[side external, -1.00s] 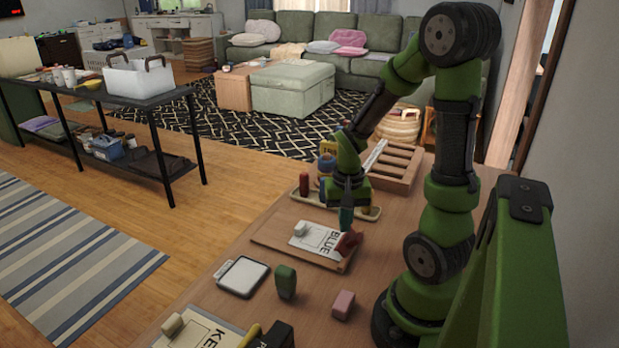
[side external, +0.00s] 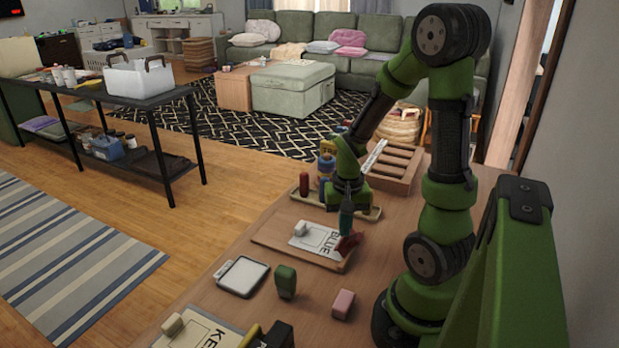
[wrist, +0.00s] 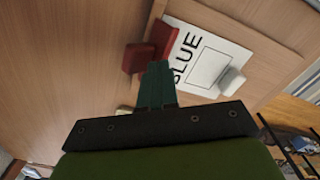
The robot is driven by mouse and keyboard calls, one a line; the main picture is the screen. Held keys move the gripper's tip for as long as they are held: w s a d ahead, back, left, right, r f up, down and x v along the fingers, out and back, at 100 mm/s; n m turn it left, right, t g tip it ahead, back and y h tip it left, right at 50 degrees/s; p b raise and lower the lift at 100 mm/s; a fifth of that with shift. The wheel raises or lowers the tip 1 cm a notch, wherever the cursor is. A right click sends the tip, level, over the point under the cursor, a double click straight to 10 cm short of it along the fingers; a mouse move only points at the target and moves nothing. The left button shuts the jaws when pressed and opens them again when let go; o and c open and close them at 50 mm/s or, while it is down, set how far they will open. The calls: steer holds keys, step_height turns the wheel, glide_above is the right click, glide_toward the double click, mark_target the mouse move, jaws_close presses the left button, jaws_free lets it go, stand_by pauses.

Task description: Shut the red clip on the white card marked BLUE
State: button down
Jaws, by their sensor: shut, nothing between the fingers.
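The white card marked BLUE (side external: 316,239) lies on a wooden board (side external: 275,242) on the table. It also shows in the wrist view (wrist: 213,52), with the letters partly hidden by my gripper. The red clip (side external: 349,243) sits at the lettered edge of the card; in the wrist view the clip (wrist: 143,52) has two red parts. I cannot tell whether its jaws are closed on the card. My gripper (side external: 346,232) is shut and empty, pointing down, with its tips right at the clip. In the wrist view the fingertips (wrist: 158,68) are together beside the red parts.
A white block (side external: 301,229) rests on the card. A tray with a red piece (side external: 304,184) and a wooden rack (side external: 396,166) stand behind. In front are a white-faced pad (side external: 243,277), a green block (side external: 286,281), a pink block (side external: 343,304) and another card (side external: 205,334).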

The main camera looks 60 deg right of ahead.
steer(key=shift+f, duration=0.45)
steer(key=shift+r, duration=3.55)
steer(key=shift+a, duration=0.1)
steer(key=w+a+r+n+t+y, duration=0.1)
steer(key=a+r+n+t, duration=0.2)
steer(key=a+r, duration=0.3)
steer(key=w+a+r+n+t+y, duration=0.1)
steer(key=a+r+n+t, duration=0.3)
steer(key=a+r, duration=0.3)
steer(key=a+n, duration=0.1)
steer(key=a, duration=0.4)
steer(key=shift+w, duration=0.4)
